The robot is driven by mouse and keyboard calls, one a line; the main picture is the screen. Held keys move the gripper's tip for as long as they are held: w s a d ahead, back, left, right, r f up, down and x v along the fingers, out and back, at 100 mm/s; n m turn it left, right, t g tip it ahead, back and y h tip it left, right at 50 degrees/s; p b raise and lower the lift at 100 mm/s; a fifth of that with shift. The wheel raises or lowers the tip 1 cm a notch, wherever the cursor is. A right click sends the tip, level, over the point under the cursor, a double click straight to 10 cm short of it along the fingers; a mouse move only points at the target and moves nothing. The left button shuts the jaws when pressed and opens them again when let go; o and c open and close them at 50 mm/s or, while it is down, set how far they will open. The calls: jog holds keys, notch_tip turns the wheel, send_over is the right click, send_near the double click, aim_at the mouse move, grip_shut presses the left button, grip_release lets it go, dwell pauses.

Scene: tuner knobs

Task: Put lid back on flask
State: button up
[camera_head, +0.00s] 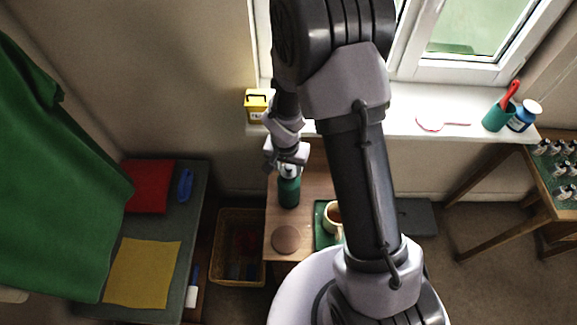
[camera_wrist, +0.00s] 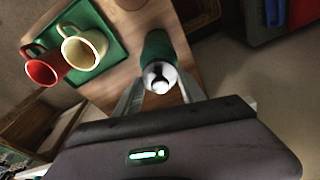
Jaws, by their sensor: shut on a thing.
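The green flask (camera_head: 289,191) stands upright on a small wooden table, and it also shows in the wrist view (camera_wrist: 156,46). My gripper (camera_head: 287,169) is right above the flask's top. In the wrist view my gripper's fingers (camera_wrist: 160,88) are on either side of a silver and white lid (camera_wrist: 160,77). The gripper is shut on this lid, which lines up with the top of the flask. I cannot tell whether the lid touches or sits on the flask, as the lid covers the flask's mouth.
A green tray (camera_wrist: 110,50) beside the flask holds a cream mug (camera_wrist: 82,50) and a red mug (camera_wrist: 43,68). A round brown coaster (camera_head: 286,239) lies on the table (camera_head: 274,214). A yellow tin (camera_head: 256,106) stands on the windowsill behind. A wicker basket (camera_head: 225,273) is left of the table.

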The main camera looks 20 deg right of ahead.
jog(key=shift+b, duration=0.35)
dwell(0.6)
jog(key=o, duration=2)
jog(key=shift+r+p, duration=2.25)
jog(key=shift+r, duration=1.3)
grip_shut()
jog(key=shift+f, duration=0.2)
